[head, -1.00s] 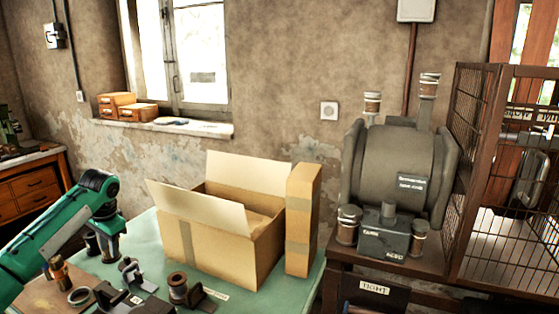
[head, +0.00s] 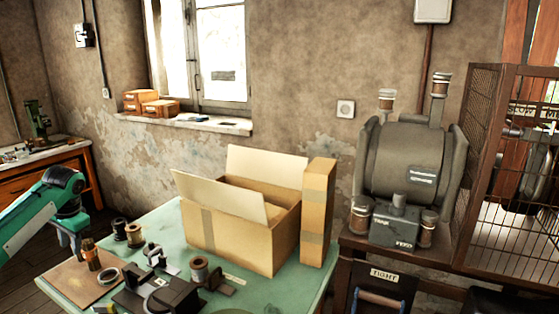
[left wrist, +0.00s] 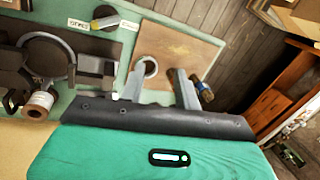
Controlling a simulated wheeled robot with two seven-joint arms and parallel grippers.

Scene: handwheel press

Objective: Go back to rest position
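My left gripper (head: 76,246) is at the left edge of the green table (head: 150,228), beside the brown board (head: 72,282) and above the floor side. In the left wrist view its two fingers (left wrist: 160,84) stand apart with nothing between them, so it is open and empty. The fingers show over the brown board (left wrist: 185,45), where a pale ring (left wrist: 150,66) and a copper-and-dark cylinder (left wrist: 205,91) lie close beyond them. My right gripper is not in view.
An open cardboard box (head: 232,235) and a tall carton (head: 317,215) stand on the table. Spools (head: 134,235) and dark fixtures (head: 160,290) crowd its front left. A grey machine (head: 412,165) and a wire cage (head: 500,180) stand right. Floor is clear at left.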

